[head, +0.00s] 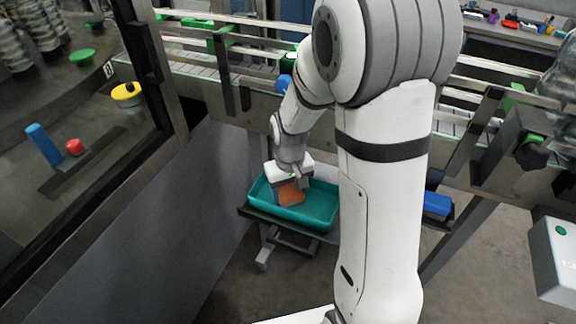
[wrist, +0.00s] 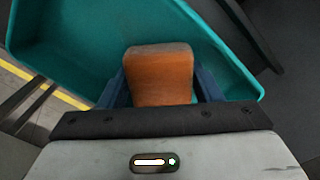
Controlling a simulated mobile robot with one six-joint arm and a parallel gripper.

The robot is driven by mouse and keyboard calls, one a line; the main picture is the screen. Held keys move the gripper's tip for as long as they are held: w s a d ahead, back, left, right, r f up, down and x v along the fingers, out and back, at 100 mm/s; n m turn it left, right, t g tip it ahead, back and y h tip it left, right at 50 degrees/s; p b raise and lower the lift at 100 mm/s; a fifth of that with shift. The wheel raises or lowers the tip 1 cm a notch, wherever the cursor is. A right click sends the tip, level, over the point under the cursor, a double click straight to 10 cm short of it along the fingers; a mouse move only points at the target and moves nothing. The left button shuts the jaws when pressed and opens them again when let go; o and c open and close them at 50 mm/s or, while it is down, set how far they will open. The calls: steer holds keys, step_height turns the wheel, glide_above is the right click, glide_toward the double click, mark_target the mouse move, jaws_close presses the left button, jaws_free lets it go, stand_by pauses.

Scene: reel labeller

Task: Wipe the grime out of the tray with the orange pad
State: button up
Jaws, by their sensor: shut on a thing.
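The teal tray (head: 318,207) rests on a dark stand below the conveyor, left of my arm in the head view. The orange pad (head: 290,194) is at my gripper (head: 288,183), over the left part of the tray. In the wrist view the orange pad (wrist: 160,74) sits between the two blue fingers of my gripper (wrist: 160,90), which is shut on it. The tray (wrist: 80,50) spreads around and beyond the pad there. I cannot tell whether the pad touches the tray floor. No grime shows clearly; the pad and gripper hide part of the floor.
The conveyor (head: 262,101) runs behind and above the tray. A grey panel (head: 190,200) stands to the left. A blue bin (head: 437,204) is right of my arm. A yellow floor stripe (wrist: 60,95) shows in the wrist view. Bare floor lies in front of the stand.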

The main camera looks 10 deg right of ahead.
mark_target(289, 191)
steer(key=r+p, duration=0.1)
steer(key=r, duration=0.3)
steer(key=shift+s+p, duration=0.2)
steer(key=shift+p, duration=0.15)
steer(key=shift+w+r+p, duration=0.2)
steer(key=shift+r+p, duration=0.3)
steer(key=shift+r, duration=0.15)
steer(key=shift+s+r+p, duration=0.1)
steer(key=shift+r+p, duration=0.85)
steer(key=shift+r, duration=0.5)
